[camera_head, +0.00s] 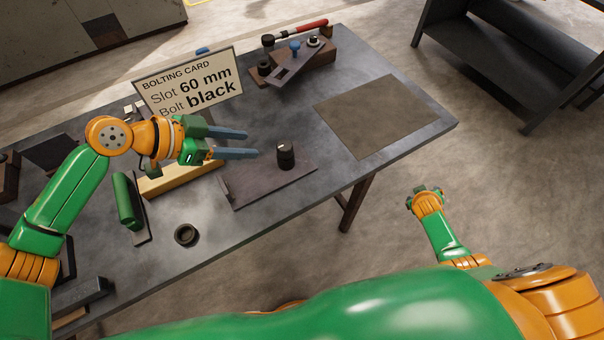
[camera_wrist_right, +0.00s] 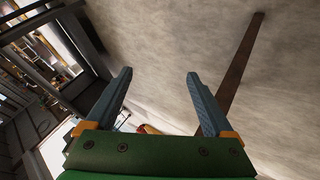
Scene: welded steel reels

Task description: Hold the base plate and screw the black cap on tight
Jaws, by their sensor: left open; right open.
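The black cap (camera_head: 285,152) stands upright on the brown base plate (camera_head: 250,188), which lies flat near the table's front edge. Whether the cap sits tight cannot be seen. My left gripper (camera_head: 254,145) is open and empty, its two fingers pointing right toward the cap, with a small gap before it. The fingers overlap the plate's back left part in the picture; their height above it is hard to judge. My right gripper (camera_head: 427,190) hangs off the table, over the floor. In the right wrist view (camera_wrist_right: 159,78) its fingers are spread with nothing between them.
A bolting card (camera_head: 190,82) reads slot 60 mm, bolt black. Behind stand a wooden block (camera_head: 310,72) and a red-handled tool (camera_head: 300,31). A brown mat (camera_head: 376,114) lies bare at right. A dark ring (camera_head: 187,234) and green-handled tool (camera_head: 125,200) lie left.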

